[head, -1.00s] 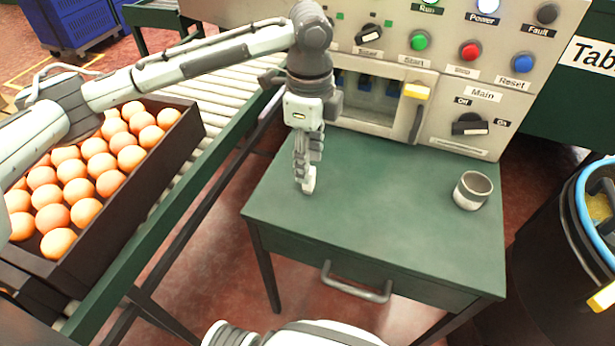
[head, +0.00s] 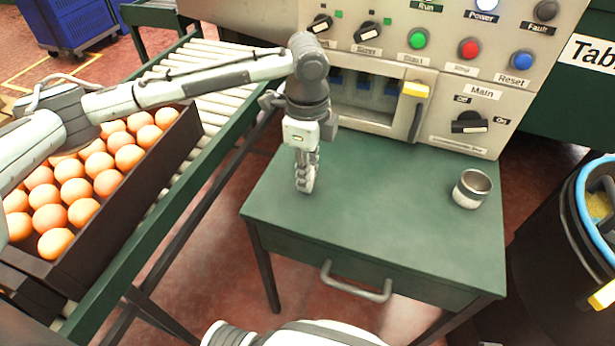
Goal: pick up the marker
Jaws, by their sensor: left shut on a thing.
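My left gripper (head: 305,182) points down over the back left part of the green table (head: 375,215). Its fingers are shut on a thin thing that they almost wholly hide, which fits the marker. I cannot make out the marker's colour or ends. The fingertips are at or just above the tabletop; I cannot tell if they touch it. No other marker shows on the table. My right gripper is not in view.
A metal cup (head: 472,189) stands at the table's right side. A control panel (head: 440,60) with buttons and knobs rises behind. A dark barrel (head: 555,240) is at right. The table's middle is clear.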

